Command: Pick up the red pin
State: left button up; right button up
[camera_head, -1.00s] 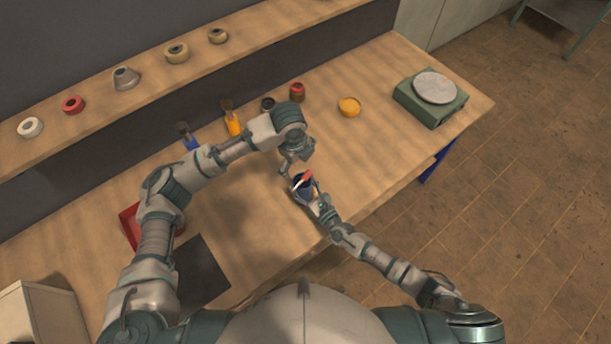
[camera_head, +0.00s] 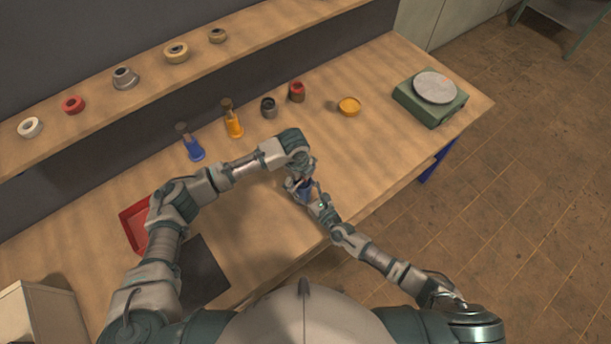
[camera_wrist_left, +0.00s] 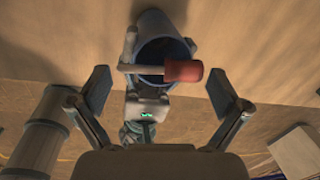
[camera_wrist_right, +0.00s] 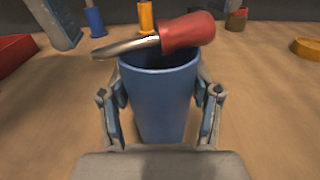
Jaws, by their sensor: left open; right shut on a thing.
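The red pin, with a red handle and a metal shaft, lies across the mouth of a blue cup in the left wrist view (camera_wrist_left: 180,70). It also shows in the right wrist view (camera_wrist_right: 185,32). The blue cup (camera_wrist_right: 160,100) is upright between the fingers of my right gripper (camera_wrist_right: 160,105), which is shut on it. My left gripper (camera_wrist_left: 160,93) is open, with one finger on each side of the pin and apart from it. In the head view the left gripper (camera_head: 301,176) is over the cup and mostly hides the pin.
A red tray (camera_head: 132,230) lies at the left.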

aim_at(302, 181)
pick_arm(q)
jog(key=c, duration=1.2)
jog(key=shift+s+a+f, duration=0.1)
jog(key=shift+s, duration=0.05)
jog(key=shift+c, duration=1.3)
jog(key=shift+f, duration=0.1)
jog(key=shift+c, duration=0.6)
jog(key=shift+r, duration=0.2)
jog(key=shift+c, duration=0.8)
notch_tip(302, 181, up, 10)
grip_shut()
